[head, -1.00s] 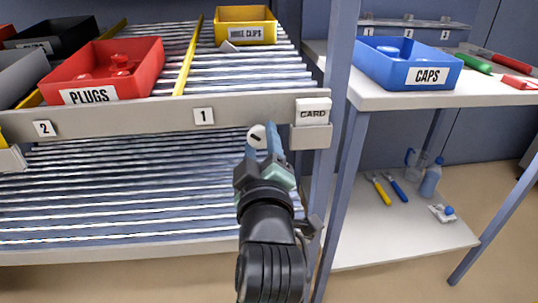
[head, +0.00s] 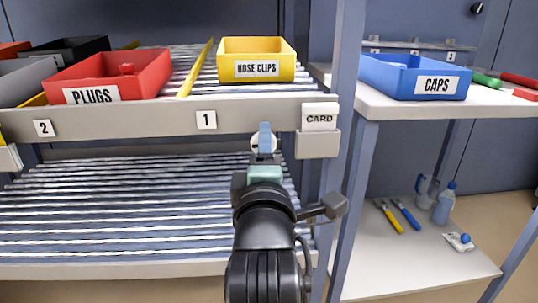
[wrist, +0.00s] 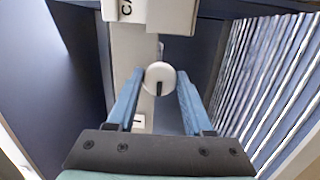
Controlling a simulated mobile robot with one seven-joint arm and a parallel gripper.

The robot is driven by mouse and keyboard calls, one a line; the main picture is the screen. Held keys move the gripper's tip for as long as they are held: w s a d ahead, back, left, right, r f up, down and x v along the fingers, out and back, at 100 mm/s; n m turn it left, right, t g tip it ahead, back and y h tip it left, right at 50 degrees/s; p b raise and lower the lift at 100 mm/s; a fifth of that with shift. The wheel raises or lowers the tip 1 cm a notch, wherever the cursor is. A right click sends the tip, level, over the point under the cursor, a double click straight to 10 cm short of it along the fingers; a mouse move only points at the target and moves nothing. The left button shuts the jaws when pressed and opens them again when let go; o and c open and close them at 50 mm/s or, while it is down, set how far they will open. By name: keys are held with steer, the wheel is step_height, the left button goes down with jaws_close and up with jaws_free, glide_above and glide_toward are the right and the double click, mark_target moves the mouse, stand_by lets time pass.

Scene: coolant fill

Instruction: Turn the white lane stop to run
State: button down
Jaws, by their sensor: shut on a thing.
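The white lane stop is a round knob (wrist: 152,76) with a dark mark on its face, at the front rail below the lane 1 label. In the head view its rim (head: 255,143) shows on both sides of my blue fingers. My gripper (wrist: 160,84) is shut on the knob, one finger on each side of it. In the head view my gripper (head: 265,140) has its fingers one in front of the other. The mark's direction is hidden in the head view; in the wrist view it runs along the fingers.
A yellow hose clips bin (head: 256,69) stands in lane 1 close behind the front rail (head: 165,121). A red plugs bin (head: 92,96) is to its left. A card holder (head: 317,145) and a shelf post (head: 341,150) are close on the right. A blue caps bin (head: 385,75) stands further right.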

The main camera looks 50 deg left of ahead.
stand_by(0.4)
steer(key=shift+c, duration=1.6)
jaws_free()
steer(key=shift+d, duration=0.1)
steer(key=p+v, duration=0.8)
steer(key=v, duration=0.4)
steer(key=shift+s+d+p, duration=0.25)
steer(key=shift+s+p, duration=0.05)
steer(key=shift+p, duration=0.1)
steer(key=shift+f, duration=0.1)
steer(key=shift+w, duration=0.1)
